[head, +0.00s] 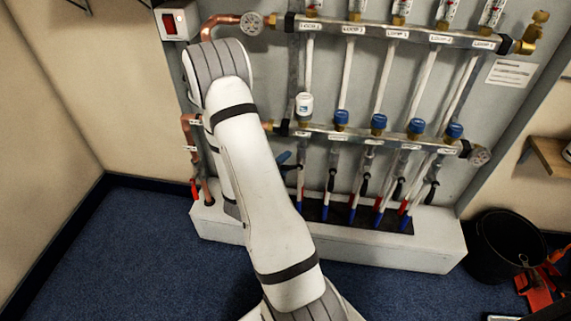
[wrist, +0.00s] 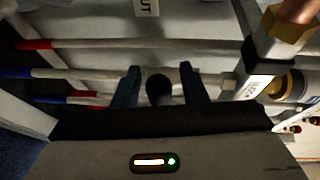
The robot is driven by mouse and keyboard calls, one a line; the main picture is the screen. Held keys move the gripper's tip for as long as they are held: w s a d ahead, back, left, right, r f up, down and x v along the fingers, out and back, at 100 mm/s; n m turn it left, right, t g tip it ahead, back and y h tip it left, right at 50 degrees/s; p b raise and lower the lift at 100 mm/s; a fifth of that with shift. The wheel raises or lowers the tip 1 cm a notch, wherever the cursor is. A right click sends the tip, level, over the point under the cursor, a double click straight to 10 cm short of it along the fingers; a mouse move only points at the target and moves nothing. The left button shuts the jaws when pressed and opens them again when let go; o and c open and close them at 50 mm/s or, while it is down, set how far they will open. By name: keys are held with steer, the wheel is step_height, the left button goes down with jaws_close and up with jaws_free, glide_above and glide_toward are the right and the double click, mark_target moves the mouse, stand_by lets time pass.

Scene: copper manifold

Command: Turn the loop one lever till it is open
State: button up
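The loop one lever shows in the wrist view as a dark rounded end (wrist: 158,86) in front of a white pipe. My gripper (wrist: 160,84) is open, with one blue finger on each side of that dark end and a small gap on both sides. In the head view, the blue fingertips of my gripper (head: 285,161) show just right of my white arm, by the leftmost pipe (head: 300,172) under the lower manifold bar. My arm hides most of the gripper there, and the loop one lever cannot be made out clearly.
The lower manifold bar (head: 350,137) carries several blue caps and one white cap (head: 304,104). Other black levers (head: 364,184) hang on pipes to the right. A white plinth (head: 430,245) stands below. A black bucket (head: 505,245) stands at the right.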

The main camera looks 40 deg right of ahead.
steer(key=shift+c, duration=0.5)
jaws_close()
